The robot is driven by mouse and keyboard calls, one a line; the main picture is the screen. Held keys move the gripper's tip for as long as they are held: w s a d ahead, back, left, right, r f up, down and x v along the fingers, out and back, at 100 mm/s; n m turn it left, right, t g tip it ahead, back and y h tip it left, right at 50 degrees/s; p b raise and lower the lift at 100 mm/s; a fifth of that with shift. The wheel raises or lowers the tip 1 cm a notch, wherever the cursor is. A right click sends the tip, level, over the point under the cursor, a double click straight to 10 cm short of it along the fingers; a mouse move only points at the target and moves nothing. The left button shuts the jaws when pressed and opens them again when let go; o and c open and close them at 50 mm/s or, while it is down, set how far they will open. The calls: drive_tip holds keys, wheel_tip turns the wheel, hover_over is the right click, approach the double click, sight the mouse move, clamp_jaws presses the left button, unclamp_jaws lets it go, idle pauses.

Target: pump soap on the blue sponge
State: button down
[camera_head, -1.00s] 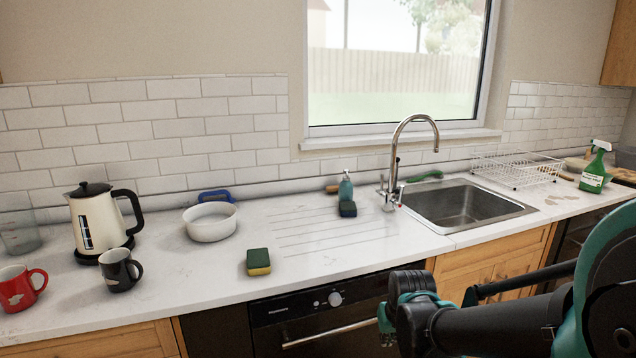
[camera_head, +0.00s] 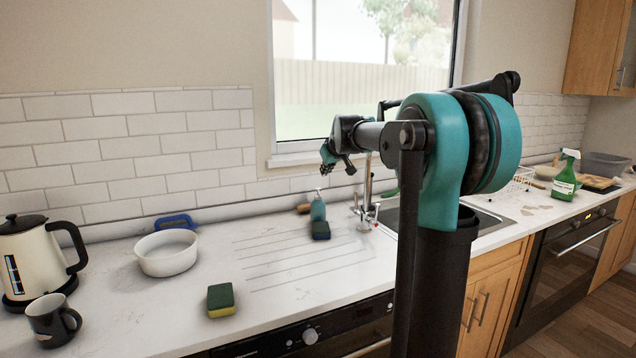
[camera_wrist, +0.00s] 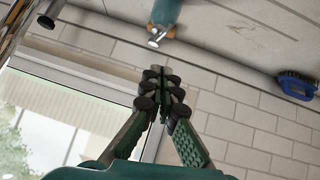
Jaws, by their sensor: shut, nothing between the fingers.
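A teal soap dispenser (camera_head: 318,209) with a silver pump stands upright on the counter near the wall. It also shows at the top of the wrist view (camera_wrist: 166,14), its pump pointing toward my fingers. A dark blue sponge (camera_head: 321,231) sits right in front of the dispenser; I cannot pick it out in the wrist view. My gripper (camera_head: 327,162) is raised above the dispenser, apart from it, near the window's lower edge. In the wrist view my fingers (camera_wrist: 158,82) are together and empty.
The tap (camera_head: 367,190) and sink stand right of the dispenser. A green and yellow sponge (camera_head: 221,300), white bowl (camera_head: 167,254), blue-handled item (camera_head: 175,222), kettle (camera_head: 32,260) and black mug (camera_head: 52,320) are to the left. The ribbed counter (camera_head: 290,258) between is clear.

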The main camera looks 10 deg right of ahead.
drive_tip(key=w+r, duration=0.2)
drive_tip(key=w, duration=0.1)
drive_tip(key=shift+r, duration=0.2)
drive_tip(key=shift+f, duration=0.1)
hover_over(319, 190)
drive_tip(key=s, duration=0.1)
drive_tip(key=f, duration=0.6)
drive_tip(key=shift+s+a, duration=0.15)
drive_tip(key=shift+a, duration=0.15)
drive_tip(key=f, duration=0.3)
drive_tip(key=shift+w+d+f, duration=0.15)
drive_tip(key=shift+w, duration=0.15)
drive_tip(key=shift+d+f, duration=0.1)
drive_tip(key=shift+f, duration=0.4)
